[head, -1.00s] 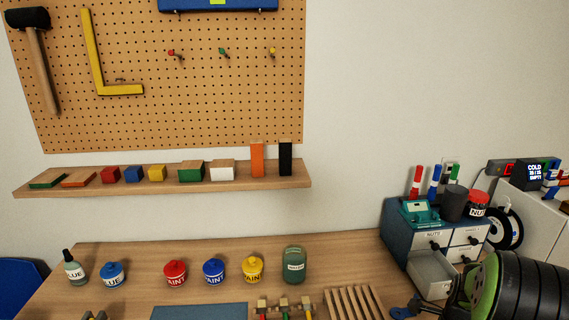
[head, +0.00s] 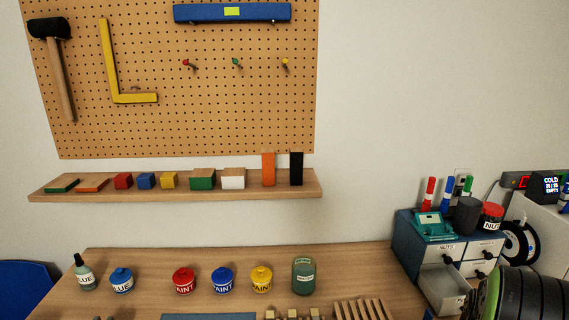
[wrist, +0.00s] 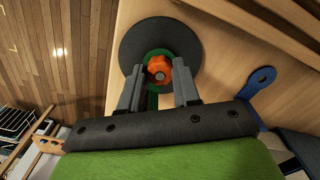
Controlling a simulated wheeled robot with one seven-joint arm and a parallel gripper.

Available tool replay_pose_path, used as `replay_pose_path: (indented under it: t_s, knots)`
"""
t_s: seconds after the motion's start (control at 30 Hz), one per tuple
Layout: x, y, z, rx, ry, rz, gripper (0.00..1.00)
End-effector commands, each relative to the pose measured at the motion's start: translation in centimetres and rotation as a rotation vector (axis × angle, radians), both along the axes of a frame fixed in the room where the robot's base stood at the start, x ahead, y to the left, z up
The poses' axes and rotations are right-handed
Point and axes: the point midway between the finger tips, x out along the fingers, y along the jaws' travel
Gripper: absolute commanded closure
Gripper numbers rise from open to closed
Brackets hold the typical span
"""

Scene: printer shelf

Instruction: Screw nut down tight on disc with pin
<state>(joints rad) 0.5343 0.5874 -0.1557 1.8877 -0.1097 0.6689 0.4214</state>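In the wrist view, an orange lobed nut (wrist: 155,64) sits around a grey pin (wrist: 160,76) at the middle of a green hub. The hub is on a dark round disc (wrist: 187,42) that lies over light wood. My gripper (wrist: 158,66) has its two grey fingers apart, one on each side of the nut. Small gaps seem to show between fingertips and nut; contact cannot be told for certain. Whether the nut touches the disc is unclear. In the head view, the disc, nut and fingers are out of sight; only part of my arm shows at lower right.
A blue piece with a ringed end (wrist: 262,76) lies right of the disc. In the head view, a blue drawer cabinet (head: 405,240) has one drawer (head: 440,290) pulled out, near my arm. Paint pots and a green jar (head: 303,277) stand along the bench (head: 345,265).

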Motion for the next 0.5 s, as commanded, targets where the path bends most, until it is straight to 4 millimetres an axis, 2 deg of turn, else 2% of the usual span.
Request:
replay_pose_path:
  t_s: [0.1, 0.17, 0.5]
  knots:
    - [-0.01, 0.01, 0.00, 0.000, 0.000, -0.012, 0.86]
    - [-0.01, -0.01, 0.00, 0.000, 0.000, -0.082, 0.86]
    - [0.01, 0.02, -0.04, 0.001, 0.000, -0.817, 0.86]
